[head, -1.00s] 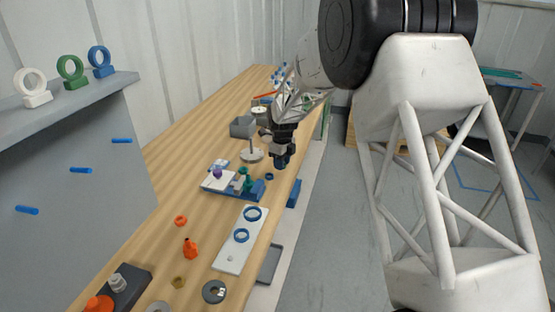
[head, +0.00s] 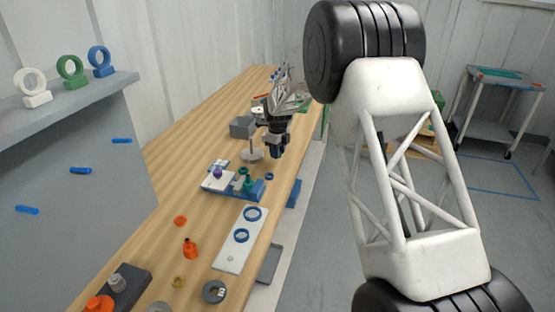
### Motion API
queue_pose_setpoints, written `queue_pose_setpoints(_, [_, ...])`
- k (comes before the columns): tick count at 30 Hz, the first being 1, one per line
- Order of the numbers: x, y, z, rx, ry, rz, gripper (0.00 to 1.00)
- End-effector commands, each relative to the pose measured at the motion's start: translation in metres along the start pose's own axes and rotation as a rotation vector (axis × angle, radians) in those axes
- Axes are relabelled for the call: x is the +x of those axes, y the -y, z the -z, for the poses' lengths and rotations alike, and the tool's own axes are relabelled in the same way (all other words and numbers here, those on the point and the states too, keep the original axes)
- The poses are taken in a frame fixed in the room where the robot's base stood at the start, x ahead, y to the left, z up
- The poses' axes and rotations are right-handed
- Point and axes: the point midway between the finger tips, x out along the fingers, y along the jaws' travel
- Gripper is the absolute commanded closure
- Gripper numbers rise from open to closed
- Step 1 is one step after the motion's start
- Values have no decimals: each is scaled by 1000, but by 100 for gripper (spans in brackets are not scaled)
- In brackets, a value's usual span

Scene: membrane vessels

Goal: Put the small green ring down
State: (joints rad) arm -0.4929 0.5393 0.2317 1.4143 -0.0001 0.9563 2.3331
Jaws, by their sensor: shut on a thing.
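My gripper (head: 277,152) is over the right part of the wooden bench, behind the blue fixture, with its fingers pointing down. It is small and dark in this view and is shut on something. The small green ring cannot be made out by itself; what lies between the fingertips is too small and dark to see clearly. The height of the fingertips above the bench is hard to judge.
A blue fixture (head: 250,193) with green and purple parts stands in front of the gripper. A small blue ring (head: 269,177) lies close by. A white plate (head: 231,257) with blue rings is nearer. A grey box (head: 242,127) stands left of the gripper.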

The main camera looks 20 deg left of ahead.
Motion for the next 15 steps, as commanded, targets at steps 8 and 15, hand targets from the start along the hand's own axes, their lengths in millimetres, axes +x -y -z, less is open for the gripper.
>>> queue_pose_setpoints(8, [6, 0, 0, 0, -1, -1, 88])
queue_pose_setpoints(15, [30, 0, 0, 0, -1, -1, 88])
